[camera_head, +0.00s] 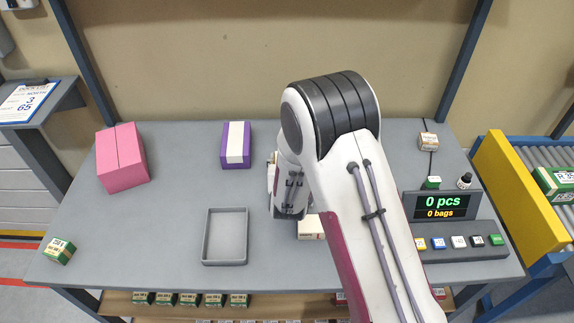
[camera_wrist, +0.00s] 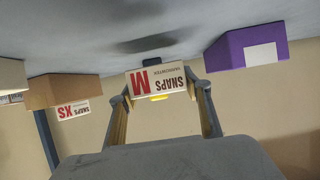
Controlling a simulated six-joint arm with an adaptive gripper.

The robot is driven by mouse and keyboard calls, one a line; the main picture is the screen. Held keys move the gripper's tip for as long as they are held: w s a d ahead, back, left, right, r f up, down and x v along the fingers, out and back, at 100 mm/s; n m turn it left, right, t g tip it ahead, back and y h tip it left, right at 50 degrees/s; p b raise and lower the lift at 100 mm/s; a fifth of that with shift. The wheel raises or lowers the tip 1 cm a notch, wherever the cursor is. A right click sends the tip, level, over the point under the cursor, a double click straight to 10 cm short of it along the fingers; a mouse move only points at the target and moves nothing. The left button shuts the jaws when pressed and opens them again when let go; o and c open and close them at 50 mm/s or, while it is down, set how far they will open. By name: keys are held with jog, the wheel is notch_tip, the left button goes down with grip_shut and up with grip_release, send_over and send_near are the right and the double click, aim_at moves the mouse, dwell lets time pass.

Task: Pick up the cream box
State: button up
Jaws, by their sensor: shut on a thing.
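In the wrist view, which looks upside down, a small cream box (camera_wrist: 161,80) with a red M and the word SNAPS on its pale face sits between the two fingers of my gripper (camera_wrist: 160,98). The gripper is shut on it. A dark shadow lies on the table beyond it, apart from the box, so it appears to be held off the table. In the head view my gripper (camera_head: 290,195) is mostly hidden by my own arm, and I cannot make out the held box clearly. Another pale box (camera_head: 311,227) lies partly hidden beside the arm.
A purple box with a white band (camera_head: 235,146) and a pink box (camera_head: 122,158) stand at left. An empty grey tray (camera_head: 207,238) lies front centre. A display (camera_head: 440,206) and a yellow-sided conveyor (camera_head: 520,190) stand right.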

jog(key=shift+r, duration=3.2)
